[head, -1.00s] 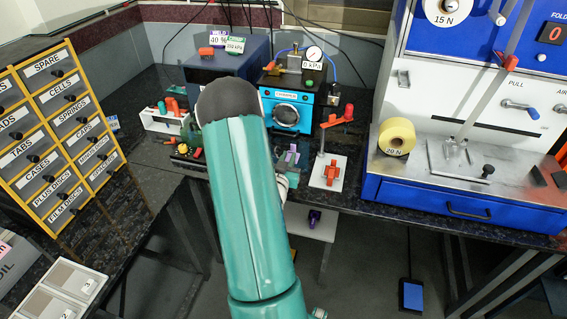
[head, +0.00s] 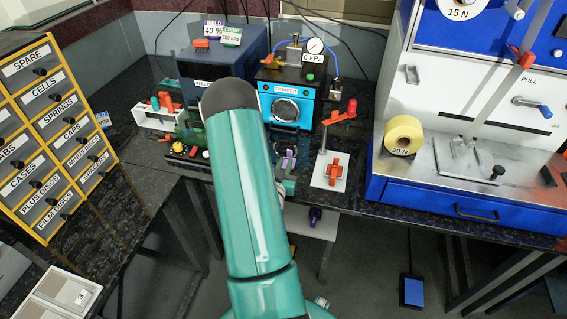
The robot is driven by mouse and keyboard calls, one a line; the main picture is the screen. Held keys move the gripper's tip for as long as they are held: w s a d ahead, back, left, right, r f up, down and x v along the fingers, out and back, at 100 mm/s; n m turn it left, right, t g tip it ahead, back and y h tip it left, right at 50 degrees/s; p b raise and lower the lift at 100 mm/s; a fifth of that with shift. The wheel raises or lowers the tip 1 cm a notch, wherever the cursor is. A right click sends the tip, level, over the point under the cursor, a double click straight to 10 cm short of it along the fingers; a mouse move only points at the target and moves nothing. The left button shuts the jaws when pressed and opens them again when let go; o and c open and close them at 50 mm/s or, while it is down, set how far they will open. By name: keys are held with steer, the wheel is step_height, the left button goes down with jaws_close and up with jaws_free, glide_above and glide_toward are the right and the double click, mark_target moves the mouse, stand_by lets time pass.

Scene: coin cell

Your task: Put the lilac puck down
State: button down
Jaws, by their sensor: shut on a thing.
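A small lilac piece (head: 288,160), which I take to be the lilac puck, shows just right of my teal arm, in front of the blue crimper (head: 285,104). My gripper (head: 286,178) is at the far end of the arm, mostly hidden behind it. It is shut on the lilac puck over the front part of the dark bench. The finger contact and any gap between puck and bench cannot be made out.
A white plate with an orange-red clamp (head: 334,171) stands close on the right. A board with coloured knobs (head: 190,152) and a white rack (head: 158,118) are left of the arm. The blue press (head: 440,195) fills the right. Bare bench (head: 125,98) shows at back left.

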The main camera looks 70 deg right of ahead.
steer(key=shift+a+r, duration=0.15)
steer(key=shift+a, duration=0.05)
steer(key=shift+s, duration=0.25)
steer(key=shift+w+d, duration=0.15)
steer(key=shift+w, duration=0.05)
steer(key=shift+s+f, duration=0.15)
steer(key=shift+f, duration=0.05)
steer(key=c, duration=1.3)
jaws_free()
steer(key=shift+c, duration=0.2)
